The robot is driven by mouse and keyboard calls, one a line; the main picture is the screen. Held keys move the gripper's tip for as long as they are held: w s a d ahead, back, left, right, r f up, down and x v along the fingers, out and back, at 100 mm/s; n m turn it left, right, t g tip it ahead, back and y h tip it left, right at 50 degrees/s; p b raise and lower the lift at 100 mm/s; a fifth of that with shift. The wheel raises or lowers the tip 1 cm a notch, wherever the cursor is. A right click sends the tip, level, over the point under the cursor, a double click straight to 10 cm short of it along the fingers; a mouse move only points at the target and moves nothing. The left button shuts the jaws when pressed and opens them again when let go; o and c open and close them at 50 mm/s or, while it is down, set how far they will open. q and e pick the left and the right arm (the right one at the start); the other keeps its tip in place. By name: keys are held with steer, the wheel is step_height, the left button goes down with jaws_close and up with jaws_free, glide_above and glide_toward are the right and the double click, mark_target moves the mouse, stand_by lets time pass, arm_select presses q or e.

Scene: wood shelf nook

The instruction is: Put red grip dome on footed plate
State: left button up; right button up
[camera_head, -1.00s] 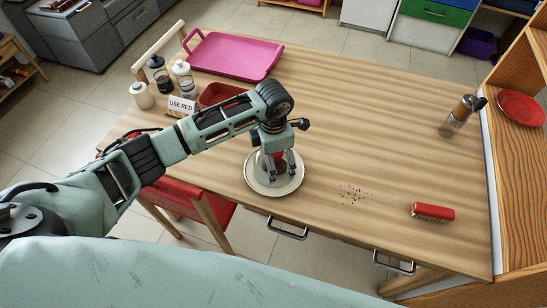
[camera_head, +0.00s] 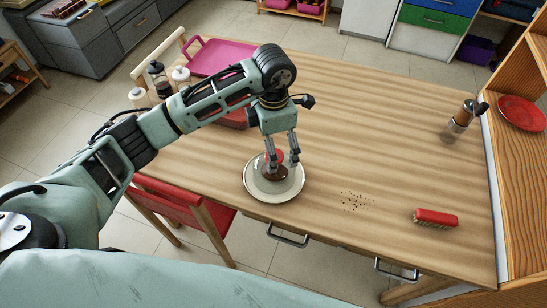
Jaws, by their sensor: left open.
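The pale round footed plate (camera_head: 298,190) stands near the table's front edge. A red grip (camera_head: 279,156) shows over the plate's middle, above a dark brown patch. The dome below the grip looks clear and is hard to make out; its rim cannot be told apart from the plate. My left gripper (camera_head: 283,165) points down over the plate, open, with one finger on each side of the red grip. Whether the fingers touch it cannot be told. My right gripper is out of view.
Dark crumbs (camera_head: 356,201) and a red brush (camera_head: 435,218) lie to the right. A pink tray (camera_head: 222,58) and jars (camera_head: 158,78) stand at the back left. A bottle (camera_head: 463,118) stands at the right edge, near a red plate (camera_head: 522,113) on the shelf. The table's middle is clear.

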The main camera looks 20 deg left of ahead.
arm_select(q)
steer(key=shift+r, duration=1.5)
